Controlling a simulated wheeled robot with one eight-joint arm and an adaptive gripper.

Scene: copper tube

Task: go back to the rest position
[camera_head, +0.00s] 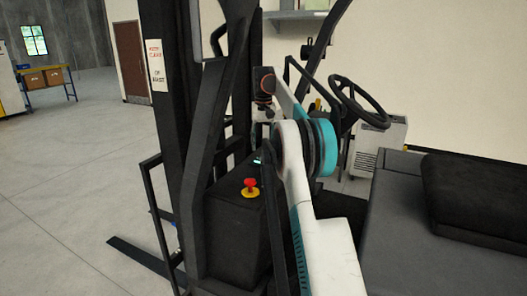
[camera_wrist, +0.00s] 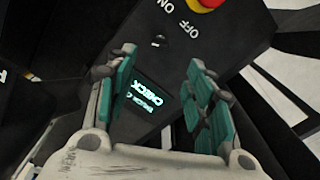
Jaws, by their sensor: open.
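My gripper (camera_wrist: 161,62) is open in the wrist view, its two teal-padded fingers apart with nothing between them. It is over the black control box (camera_wrist: 225,50), whose small screen (camera_wrist: 148,98) with green "CHECK" text shows between the fingers. A switch (camera_wrist: 159,41) marked ON and OFF sits beyond the fingertips. In the head view my white and teal arm (camera_head: 322,148) reaches up beside the control box (camera_head: 232,225). I cannot make out the gripper's fingers there.
A red stop button (camera_head: 250,184) on a yellow base stands on the box; it also shows in the wrist view (camera_wrist: 207,3). The forklift's mast (camera_head: 170,130), steering wheel (camera_head: 362,100) and grey seat (camera_head: 400,240) surround my arm. Open floor (camera_head: 70,180) lies to the left.

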